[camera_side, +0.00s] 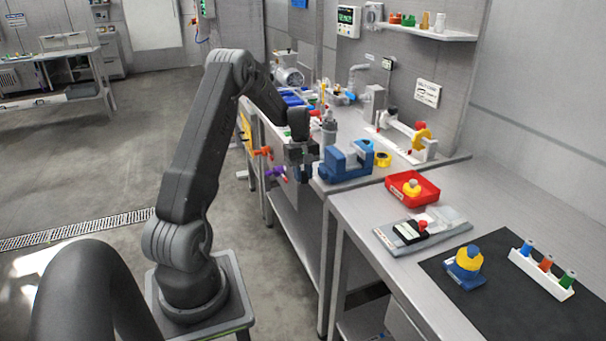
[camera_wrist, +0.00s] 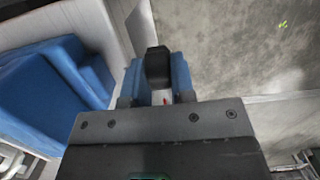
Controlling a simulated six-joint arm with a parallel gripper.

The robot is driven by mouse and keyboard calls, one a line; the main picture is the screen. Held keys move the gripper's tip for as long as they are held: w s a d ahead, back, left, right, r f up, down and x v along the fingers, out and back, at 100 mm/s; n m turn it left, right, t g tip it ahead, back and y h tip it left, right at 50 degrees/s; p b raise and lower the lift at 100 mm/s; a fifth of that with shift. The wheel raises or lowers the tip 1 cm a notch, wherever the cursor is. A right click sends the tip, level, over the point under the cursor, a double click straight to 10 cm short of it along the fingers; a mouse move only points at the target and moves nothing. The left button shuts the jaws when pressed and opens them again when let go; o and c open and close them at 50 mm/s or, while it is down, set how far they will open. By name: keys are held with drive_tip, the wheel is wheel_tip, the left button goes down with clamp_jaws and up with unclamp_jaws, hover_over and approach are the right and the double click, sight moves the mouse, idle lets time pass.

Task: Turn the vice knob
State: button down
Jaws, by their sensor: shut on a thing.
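The blue vice (camera_side: 347,163) stands at the front edge of the back bench in the side view. Its blue body also fills the left of the wrist view (camera_wrist: 50,85). My gripper (camera_side: 304,166) is at the vice's left end, by the bench edge. In the wrist view my gripper (camera_wrist: 156,75) has its two blue-faced fingers on either side of the black vice knob (camera_wrist: 158,63), shut on it. The knob cannot be made out clearly in the side view, and its turn angle cannot be told.
An orange valve handle (camera_side: 262,152) and a purple one (camera_side: 275,173) stick out from the bench front, left of my gripper. A yellow ring (camera_side: 383,159) lies right of the vice. A red tray (camera_side: 413,188) sits on the nearer table. Open floor lies left of the bench.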

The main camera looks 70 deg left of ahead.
drive_tip(key=h, duration=0.5)
drive_tip(key=shift+a+f+h, duration=0.2)
drive_tip(key=shift+a+h, duration=0.1)
drive_tip(key=shift+a, duration=0.05)
drive_tip(key=h, duration=0.4)
drive_tip(key=shift+a+f+h, duration=0.15)
drive_tip(key=shift+a+h, duration=0.05)
drive_tip(key=shift+h, duration=0.2)
drive_tip(key=c, duration=1)
unclamp_jaws()
drive_tip(key=shift+o, duration=0.2)
